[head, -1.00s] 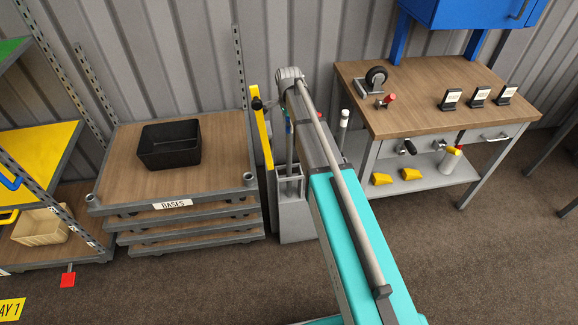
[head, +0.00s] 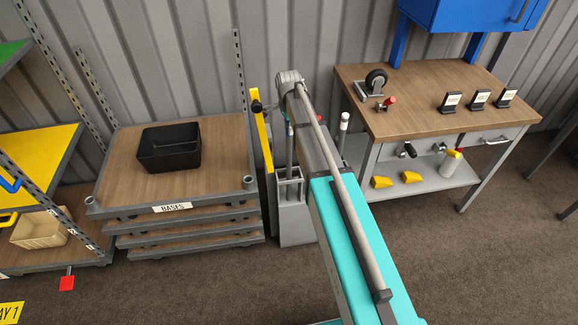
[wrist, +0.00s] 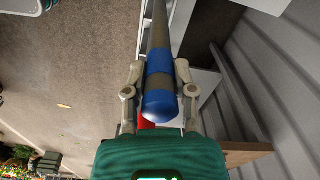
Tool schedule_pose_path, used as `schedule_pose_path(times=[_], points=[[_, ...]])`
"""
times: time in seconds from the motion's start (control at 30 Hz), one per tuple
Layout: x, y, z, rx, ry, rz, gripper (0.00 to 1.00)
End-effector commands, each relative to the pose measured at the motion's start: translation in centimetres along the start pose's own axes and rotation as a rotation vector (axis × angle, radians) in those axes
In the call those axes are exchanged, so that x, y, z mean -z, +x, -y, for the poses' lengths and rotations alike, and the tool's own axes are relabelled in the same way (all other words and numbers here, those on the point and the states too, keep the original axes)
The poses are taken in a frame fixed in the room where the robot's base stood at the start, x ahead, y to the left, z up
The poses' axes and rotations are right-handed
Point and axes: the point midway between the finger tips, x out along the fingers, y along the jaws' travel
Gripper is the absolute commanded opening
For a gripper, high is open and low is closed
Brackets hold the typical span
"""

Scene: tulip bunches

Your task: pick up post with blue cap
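The post with the blue cap (wrist: 159,104) shows in the wrist view. It is a grey rod with a blue end facing the camera and a blue band further along. My gripper (wrist: 159,72) has one finger on each side of the post, close against it, and appears shut on it. Whether both pads press on it is hard to see. In the head view my arm hides my gripper and this post. A red thing (wrist: 146,123) shows partly behind the cap in the wrist view.
A grey stand (head: 295,212) and a white-topped post (head: 344,122) are beside my arm. A workbench (head: 425,105) stands right. A cart labelled BASES (head: 110,172) with a black bin (head: 169,147) stands left. The corrugated wall (head: 190,50) is close behind. Floor in front is clear.

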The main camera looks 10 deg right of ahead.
Motion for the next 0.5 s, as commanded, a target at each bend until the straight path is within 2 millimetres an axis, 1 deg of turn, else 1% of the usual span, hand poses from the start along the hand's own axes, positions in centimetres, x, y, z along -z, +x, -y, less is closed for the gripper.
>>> schedule_pose_path(times=[0.03, 0.1, 0.5], points=[[0.00, 0.00, 0.00, 0.000, 0.000, 0.000, 0.10], [0.00, 0.00, 0.00, 0.000, 0.000, 0.000, 0.00], [0.00, -0.04, 0.00, 0.000, 0.000, 0.000, 0.00]])
